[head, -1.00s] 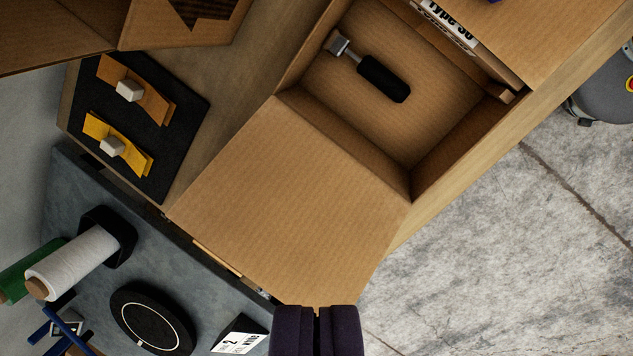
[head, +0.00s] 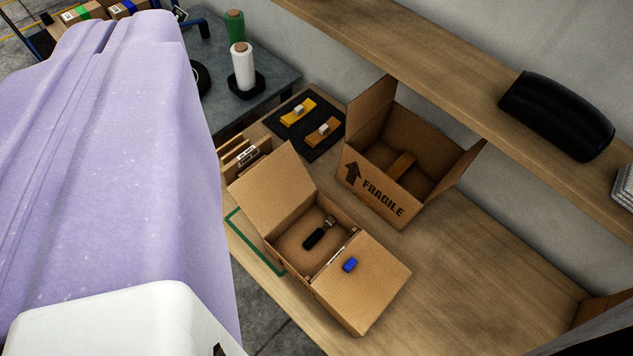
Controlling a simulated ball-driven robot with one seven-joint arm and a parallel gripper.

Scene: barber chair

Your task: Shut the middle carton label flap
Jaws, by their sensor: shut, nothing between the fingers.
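The open carton (head: 345,318) stands on the wooden bench and holds a black-handled tool (head: 317,235). Its left flap (head: 272,190) stands open, tilted up and away from the opening. Its right flap (head: 375,285) lies over part of the box with a small blue block (head: 350,265) on it. A white label strip (head: 337,256) shows at the edge of that flap; its text is too small to read.
A FRAGILE carton (head: 372,192) stands open behind. A black mat (head: 322,143) bears yellow and orange pieces. Thread spools (head: 243,68) stand on a grey table. A shelf (head: 440,70) with a black roll (head: 555,115) overhangs. The bench's right front is clear; another box (head: 600,310) is cut off.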

